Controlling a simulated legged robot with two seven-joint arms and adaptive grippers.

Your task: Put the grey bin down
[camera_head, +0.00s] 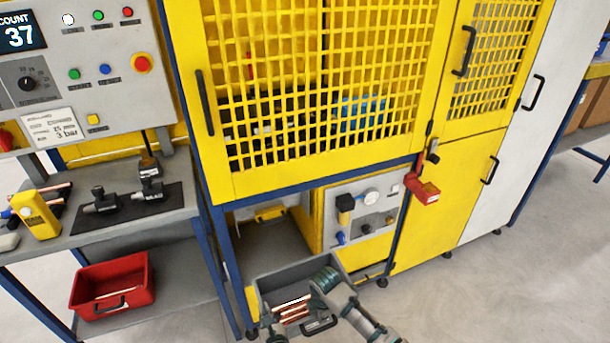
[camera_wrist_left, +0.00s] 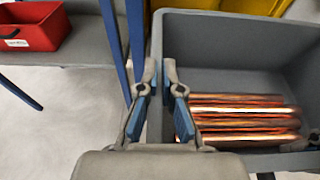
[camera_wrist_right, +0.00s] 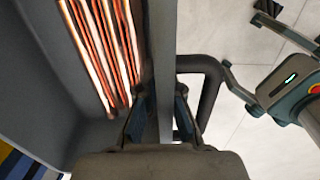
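The grey bin (camera_head: 264,289) is in front of the yellow machine's lower opening, with several copper tubes (camera_head: 292,310) inside. My left gripper (camera_wrist_left: 162,95) has one finger on each side of the bin's left wall and looks closed on it. Only its wrist part shows at the bottom of the head view. My right gripper (camera_wrist_right: 162,112) straddles another wall of the bin, its fingers close against both faces. In the head view my right arm covers the bin's right side. Whether the bin's underside touches anything is hidden.
The yellow machine's lower opening (camera_head: 275,242) has a grey floor and lies just behind the bin. A blue frame post (camera_head: 221,265) stands left of it. A red bin (camera_head: 112,285) sits on the lower shelf at left. Grey floor is open at right.

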